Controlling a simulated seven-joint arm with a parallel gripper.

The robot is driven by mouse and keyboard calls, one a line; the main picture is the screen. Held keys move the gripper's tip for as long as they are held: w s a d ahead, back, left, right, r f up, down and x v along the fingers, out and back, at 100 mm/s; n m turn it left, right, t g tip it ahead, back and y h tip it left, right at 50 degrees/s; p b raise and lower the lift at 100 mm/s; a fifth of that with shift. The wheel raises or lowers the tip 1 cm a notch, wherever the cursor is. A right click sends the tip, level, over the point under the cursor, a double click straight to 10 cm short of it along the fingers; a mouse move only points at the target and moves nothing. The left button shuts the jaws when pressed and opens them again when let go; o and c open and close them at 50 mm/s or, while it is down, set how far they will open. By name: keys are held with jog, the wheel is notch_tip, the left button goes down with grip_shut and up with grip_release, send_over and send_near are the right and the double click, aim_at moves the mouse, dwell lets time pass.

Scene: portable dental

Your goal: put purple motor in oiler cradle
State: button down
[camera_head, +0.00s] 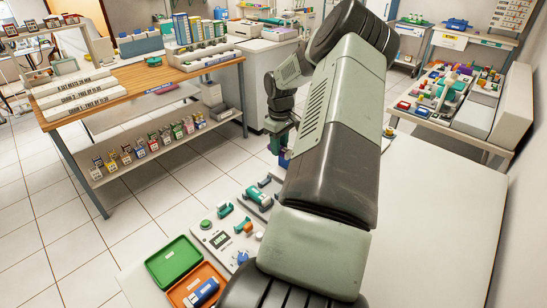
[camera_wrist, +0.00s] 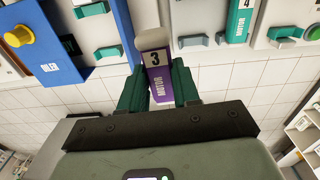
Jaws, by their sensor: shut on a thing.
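In the wrist view, the purple motor (camera_wrist: 158,82) is held between the two dark green fingers of my gripper (camera_wrist: 160,85). It has a pale rounded end and a label with a 3. The blue oiler (camera_wrist: 55,58), marked OILER, is at the upper left, apart from the motor. A teal cradle piece (camera_wrist: 110,52) is at its right edge, and another teal piece (camera_wrist: 92,10) is above; both look empty.
A teal motor (camera_wrist: 239,22) marked 4 sits on the pale station to the right in the wrist view. In the head view, a green tray (camera_head: 196,243) and an orange tray (camera_head: 176,297) holding a blue motor (camera_head: 203,291) are at front left. The white table's right side (camera_head: 440,210) is clear.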

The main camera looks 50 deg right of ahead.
jog(key=s+d+f, duration=0.2)
jog(key=d, duration=0.8)
jog(key=shift+m, duration=0.3)
jog(key=shift+s+d+f, duration=0.1)
jog(key=shift+f, duration=1.7)
jog(key=shift+s+d+f, duration=0.1)
jog(key=shift+f, duration=1.65)
jog(key=shift+f, duration=0.1)
jog(key=c, duration=0.7)
grip_release()
jog(key=shift+c, duration=0.2)
notch_tip(320, 180, up, 11)
jog(key=shift+a, duration=0.1)
